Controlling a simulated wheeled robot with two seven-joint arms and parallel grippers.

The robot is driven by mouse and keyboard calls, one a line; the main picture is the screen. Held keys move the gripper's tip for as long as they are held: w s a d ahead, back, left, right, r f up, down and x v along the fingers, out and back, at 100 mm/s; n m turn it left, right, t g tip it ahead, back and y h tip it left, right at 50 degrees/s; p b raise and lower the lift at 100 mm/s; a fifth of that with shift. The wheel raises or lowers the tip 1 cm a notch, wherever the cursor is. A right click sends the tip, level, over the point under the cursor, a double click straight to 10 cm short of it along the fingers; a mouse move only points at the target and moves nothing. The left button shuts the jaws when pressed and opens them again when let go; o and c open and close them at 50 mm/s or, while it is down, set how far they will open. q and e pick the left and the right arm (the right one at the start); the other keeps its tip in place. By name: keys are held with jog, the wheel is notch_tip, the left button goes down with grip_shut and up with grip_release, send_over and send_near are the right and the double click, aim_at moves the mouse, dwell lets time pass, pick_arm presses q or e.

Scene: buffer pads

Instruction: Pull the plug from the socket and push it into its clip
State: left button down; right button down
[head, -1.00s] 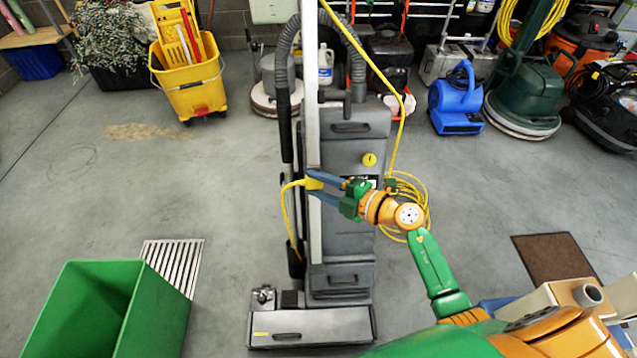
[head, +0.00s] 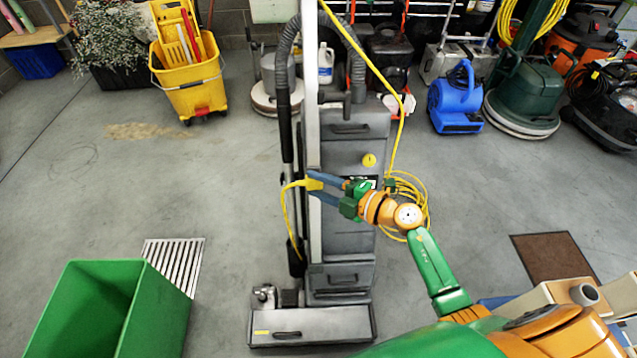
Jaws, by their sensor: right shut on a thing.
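The yellow plug (head: 313,184) is at the light upright post (head: 313,110) of the grey floor machine (head: 347,225). My right gripper (head: 320,188) comes in from the right, its blue-grey fingers shut on the plug. A yellow cord (head: 284,214) leaves the plug on the left and hangs down along the machine. The fingers and post hide the plug's front end, so I cannot tell whether it sits in a socket. I cannot make out the socket or the clip for certain. My left gripper is out of view.
A coil of yellow cord (head: 409,186) hangs right of the machine, behind my right wrist. A green bin (head: 90,310) stands at the lower left, near a floor grate (head: 175,262). A yellow mop bucket (head: 193,85) and blue blower (head: 456,105) stand farther back.

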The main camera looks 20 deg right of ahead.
jog(key=shift+w+d+f+b, duration=0.1)
jog(key=shift+w+f+b, duration=0.15)
jog(key=shift+w+b, duration=0.2)
dwell(0.4)
jog(key=shift+c, duration=1.7)
grip_release()
jog(key=p+v, duration=0.1)
jog(key=v, duration=0.6)
